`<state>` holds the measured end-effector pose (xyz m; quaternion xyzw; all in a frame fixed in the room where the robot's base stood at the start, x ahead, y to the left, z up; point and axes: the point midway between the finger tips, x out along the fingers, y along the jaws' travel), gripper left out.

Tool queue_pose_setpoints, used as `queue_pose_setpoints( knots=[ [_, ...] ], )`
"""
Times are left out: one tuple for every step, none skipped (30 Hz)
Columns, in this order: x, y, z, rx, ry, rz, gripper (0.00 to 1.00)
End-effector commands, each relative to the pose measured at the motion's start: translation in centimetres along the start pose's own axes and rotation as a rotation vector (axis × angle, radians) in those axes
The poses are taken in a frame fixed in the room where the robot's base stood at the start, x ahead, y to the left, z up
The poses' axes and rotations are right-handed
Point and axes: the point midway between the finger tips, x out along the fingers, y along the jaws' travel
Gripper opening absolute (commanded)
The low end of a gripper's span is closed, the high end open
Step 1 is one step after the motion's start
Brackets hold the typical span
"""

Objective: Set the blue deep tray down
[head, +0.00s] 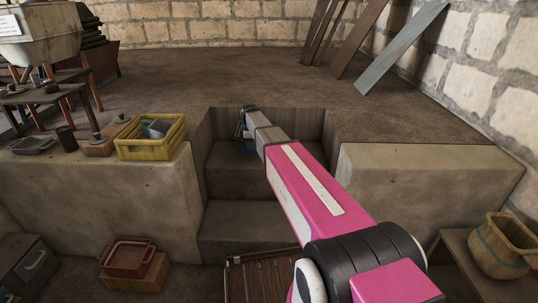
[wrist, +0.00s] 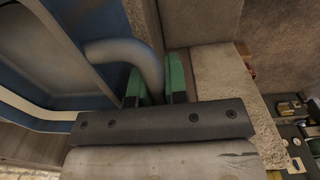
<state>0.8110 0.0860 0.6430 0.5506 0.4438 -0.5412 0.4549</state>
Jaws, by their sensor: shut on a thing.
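My gripper (wrist: 155,88) has green fingers closed on a grey curved handle of the blue deep tray (wrist: 40,55). The tray fills the left of the wrist view, and only part of it shows. In the head view my gripper (head: 246,111) is at the far end of my outstretched arm, over the stepped recess. There the tray is mostly hidden or too small and dark to make out. I cannot tell whether its underside touches a surface.
Stone steps (head: 246,218) descend toward me between two stone ledges. A yellow crate (head: 150,150) stands on the left ledge; the right ledge (head: 430,165) is bare. A red tray (head: 128,256) is at lower left, a basket (head: 502,246) at lower right. Planks (head: 402,47) lean behind.

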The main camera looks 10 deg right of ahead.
Motion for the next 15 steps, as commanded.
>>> queue_pose_setpoints(
  knots=[
    [0.7,0.9,1.0,0.004,0.0,0.0,0.0],
    [1.1,1.2,1.5,0.004,0.0,-0.001,0.0],
    [1.6,1.7,2.1,0.003,-0.001,-0.001,0.0],
    [1.9,2.0,2.5,0.004,-0.001,-0.001,0.0],
    [2.3,2.4,3.1,0.005,-0.001,-0.001,0.0],
    [2.8,2.9,3.7,0.005,0.0,-0.001,0.0],
    [3.1,3.2,4.2,0.004,0.0,0.0,0.0],
    [3.5,3.5,4.6,0.004,0.0,0.0,0.0],
    [3.9,3.9,5.2,0.004,0.0,0.0,0.0],
    [4.2,4.2,5.6,0.005,0.0,0.0,0.0],
    [4.4,4.4,5.9,0.005,0.0,-0.001,0.0],
    [4.7,4.7,6.3,0.004,0.0,-0.001,0.0],
    [4.9,4.8,6.5,0.003,0.0,-0.001,0.0],
    [5.1,5.0,6.8,0.003,0.0,0.0,0.0],
    [5.3,5.1,7.0,0.002,0.0,0.0,0.0]
  ],
)
